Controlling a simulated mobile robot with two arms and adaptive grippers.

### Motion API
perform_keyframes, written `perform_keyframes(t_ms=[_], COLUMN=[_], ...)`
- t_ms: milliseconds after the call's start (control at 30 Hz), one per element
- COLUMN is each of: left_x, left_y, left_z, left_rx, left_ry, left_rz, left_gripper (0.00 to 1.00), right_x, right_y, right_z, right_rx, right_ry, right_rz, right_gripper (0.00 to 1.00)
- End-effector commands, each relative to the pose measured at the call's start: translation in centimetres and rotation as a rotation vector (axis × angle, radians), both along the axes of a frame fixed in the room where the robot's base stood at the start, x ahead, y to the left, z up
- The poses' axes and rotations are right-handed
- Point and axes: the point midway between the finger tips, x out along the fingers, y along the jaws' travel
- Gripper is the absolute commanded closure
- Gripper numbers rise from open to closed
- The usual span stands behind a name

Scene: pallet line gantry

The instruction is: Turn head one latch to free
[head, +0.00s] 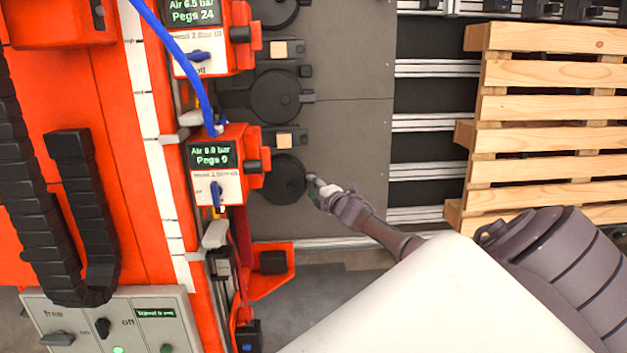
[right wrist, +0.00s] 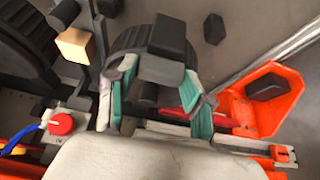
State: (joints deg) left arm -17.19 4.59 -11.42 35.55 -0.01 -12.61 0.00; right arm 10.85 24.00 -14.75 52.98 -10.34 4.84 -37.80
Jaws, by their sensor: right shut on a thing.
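Head one (head: 215,165) is the lower orange unit in the head view; its small screen reads "Air 0.0 bar" and "Pegs 0". A dark round disc (head: 283,178) sits at its right side. My right gripper (head: 317,186) is at the right edge of this disc. In the right wrist view, its teal-padded fingers (right wrist: 157,92) are shut around a dark block, which I take to be the head one latch (right wrist: 168,40). The fingers hide part of the latch, and I cannot read its position. My left gripper is not in view.
A wooden pallet (head: 550,105) lies at right. An orange bracket (right wrist: 262,100) is close to my right gripper.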

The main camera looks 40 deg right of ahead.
Motion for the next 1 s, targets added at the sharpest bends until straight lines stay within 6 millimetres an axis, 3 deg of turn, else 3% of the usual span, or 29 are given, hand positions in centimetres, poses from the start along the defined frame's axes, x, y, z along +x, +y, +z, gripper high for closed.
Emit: perform_keyframes(t_ms=[433,467,500,833,1000], left_x=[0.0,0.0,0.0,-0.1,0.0], left_y=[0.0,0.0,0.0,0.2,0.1], left_z=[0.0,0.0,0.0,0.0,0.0], left_rx=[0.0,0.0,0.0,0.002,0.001], left_ry=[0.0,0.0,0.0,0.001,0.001], left_rz=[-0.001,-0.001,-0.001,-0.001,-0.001], left_gripper=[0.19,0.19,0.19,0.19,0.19], right_x=[-0.1,-0.1,-0.1,-0.1,-1.4], right_y=[0.0,0.0,0.0,0.0,-0.1], right_z=[-0.1,-0.1,-0.1,0.0,0.4], right_rx=[-0.013,-0.013,-0.013,-0.01,-0.009], right_ry=[0.007,0.007,0.007,0.004,0.006], right_rz=[0.007,0.007,0.007,0.005,0.006], right_gripper=[0.83,0.43,0.38,0.38,0.38])
